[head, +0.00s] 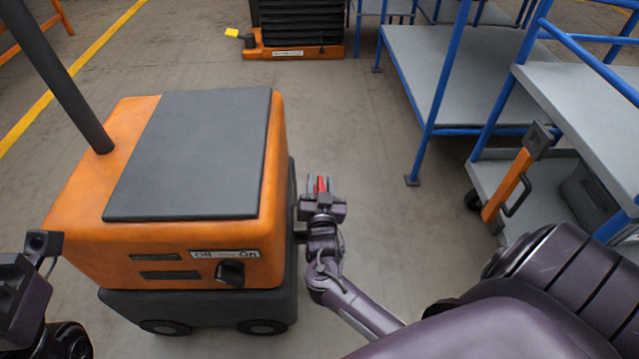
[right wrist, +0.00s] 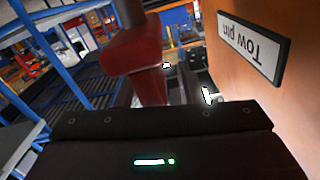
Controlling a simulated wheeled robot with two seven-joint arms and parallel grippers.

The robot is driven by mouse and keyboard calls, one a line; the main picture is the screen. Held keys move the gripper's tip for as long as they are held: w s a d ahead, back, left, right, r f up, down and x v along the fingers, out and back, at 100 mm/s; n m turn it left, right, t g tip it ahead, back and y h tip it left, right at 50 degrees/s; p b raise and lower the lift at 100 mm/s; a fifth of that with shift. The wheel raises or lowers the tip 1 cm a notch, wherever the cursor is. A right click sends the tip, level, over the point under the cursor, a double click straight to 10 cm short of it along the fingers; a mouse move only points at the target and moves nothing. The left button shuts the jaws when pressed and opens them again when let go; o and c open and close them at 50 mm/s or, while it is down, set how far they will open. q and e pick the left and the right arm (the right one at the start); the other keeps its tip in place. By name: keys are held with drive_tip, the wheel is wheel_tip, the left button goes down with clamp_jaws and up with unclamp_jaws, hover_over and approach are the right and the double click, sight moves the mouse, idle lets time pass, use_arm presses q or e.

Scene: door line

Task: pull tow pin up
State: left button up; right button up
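The tow pin's red handle (head: 321,184) shows beside the right side of the orange tug (head: 190,235). My right gripper (head: 320,187) is there, its two thin fingers apart, one on each side of the red; a small gap shows. In the right wrist view the red handle (right wrist: 140,62) rises large above the gripper's dark body, and contact with the fingers cannot be made out. A white "Tow pin" label (right wrist: 253,47), upside down, is on the tug's orange side. Part of my left arm shows at the lower left; its fingers cannot be made out.
The tug has a dark flat top (head: 190,155) and an Off/On knob (head: 231,273). Blue-framed grey racks (head: 440,75) and a cart with an orange handle (head: 507,185) stand at right. An orange-based black stack (head: 295,52) is behind. Floor between is clear.

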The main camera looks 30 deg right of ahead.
drive_tip(key=p+v, duration=0.2)
drive_tip(key=v, duration=0.5)
drive_tip(key=shift+s+a, duration=0.25)
drive_tip(key=shift+s, duration=0.05)
